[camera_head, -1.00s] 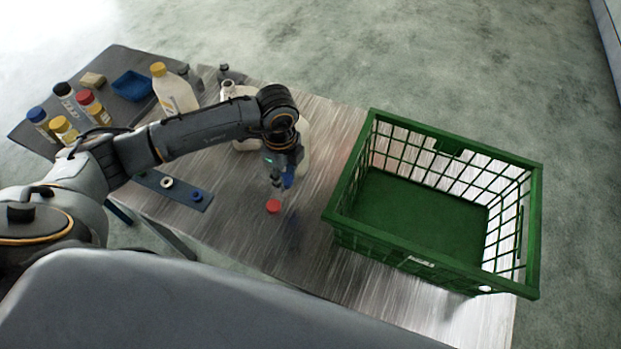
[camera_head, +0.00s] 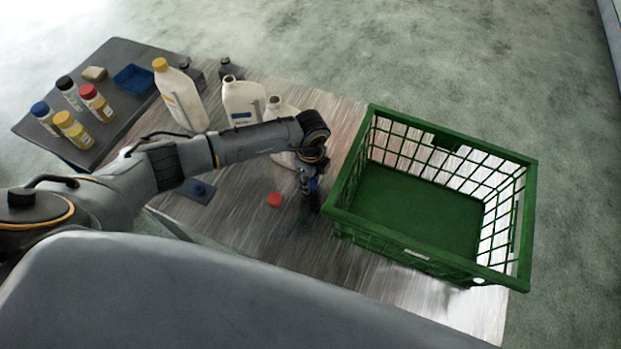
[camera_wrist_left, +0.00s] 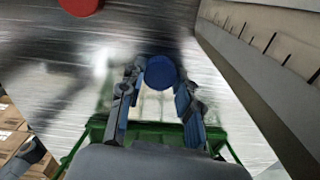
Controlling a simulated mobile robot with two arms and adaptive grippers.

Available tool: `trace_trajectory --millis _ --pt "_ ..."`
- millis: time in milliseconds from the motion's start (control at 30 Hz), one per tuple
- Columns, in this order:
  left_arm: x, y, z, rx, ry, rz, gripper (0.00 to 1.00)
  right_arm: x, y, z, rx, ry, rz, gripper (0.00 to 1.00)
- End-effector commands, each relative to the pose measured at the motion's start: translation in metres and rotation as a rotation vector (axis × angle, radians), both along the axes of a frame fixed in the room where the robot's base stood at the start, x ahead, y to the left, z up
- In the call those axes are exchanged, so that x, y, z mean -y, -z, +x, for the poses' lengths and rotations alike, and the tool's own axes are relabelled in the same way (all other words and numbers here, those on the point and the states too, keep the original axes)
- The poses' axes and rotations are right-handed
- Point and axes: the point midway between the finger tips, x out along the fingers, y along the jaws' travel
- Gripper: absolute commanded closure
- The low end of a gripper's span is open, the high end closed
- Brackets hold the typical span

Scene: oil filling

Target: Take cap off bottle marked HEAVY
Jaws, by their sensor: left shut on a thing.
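My left gripper (camera_head: 312,193) is over the table, close to the near left side of the green crate. In the left wrist view its fingers (camera_wrist_left: 160,85) are shut on a round blue cap (camera_wrist_left: 161,72). A red cap (camera_head: 274,199) lies on the table to the left of the gripper and shows at the top of the wrist view (camera_wrist_left: 80,4). A white bottle with a yellow cap (camera_head: 180,98) stands behind the arm. Two white bottles without caps stand beside it, one (camera_head: 243,102) clear and one (camera_head: 281,118) partly hidden. No HEAVY marking is readable. My right gripper is out of view.
The green crate (camera_head: 434,256) stands empty at the right of the table. A dark plate (camera_head: 208,182) with a blue cap lies partly under my arm. Small capped bottles and a blue tray (camera_head: 133,80) stand on the side table at the left.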

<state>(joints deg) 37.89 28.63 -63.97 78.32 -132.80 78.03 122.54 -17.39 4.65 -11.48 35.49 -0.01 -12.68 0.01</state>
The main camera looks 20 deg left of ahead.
Motion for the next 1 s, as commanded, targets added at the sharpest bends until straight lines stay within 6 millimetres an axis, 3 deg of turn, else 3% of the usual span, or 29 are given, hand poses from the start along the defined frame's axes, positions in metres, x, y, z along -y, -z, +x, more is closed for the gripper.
trace_trajectory --millis 167,200,300,700,1000 --pt "0.000 0.005 0.000 0.000 -0.001 0.000 1.00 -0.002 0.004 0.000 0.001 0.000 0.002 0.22" --pt "0.000 0.003 0.000 0.000 -0.001 0.000 0.59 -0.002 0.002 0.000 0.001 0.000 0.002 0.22" --pt "0.000 0.003 0.000 0.000 -0.001 0.000 0.44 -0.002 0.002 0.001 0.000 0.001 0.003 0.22" --pt "0.000 -0.006 0.001 0.002 -0.001 -0.001 0.44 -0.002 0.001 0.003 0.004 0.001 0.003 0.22" --pt "0.000 -0.065 0.001 0.005 0.001 -0.001 0.44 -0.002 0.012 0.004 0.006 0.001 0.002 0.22"
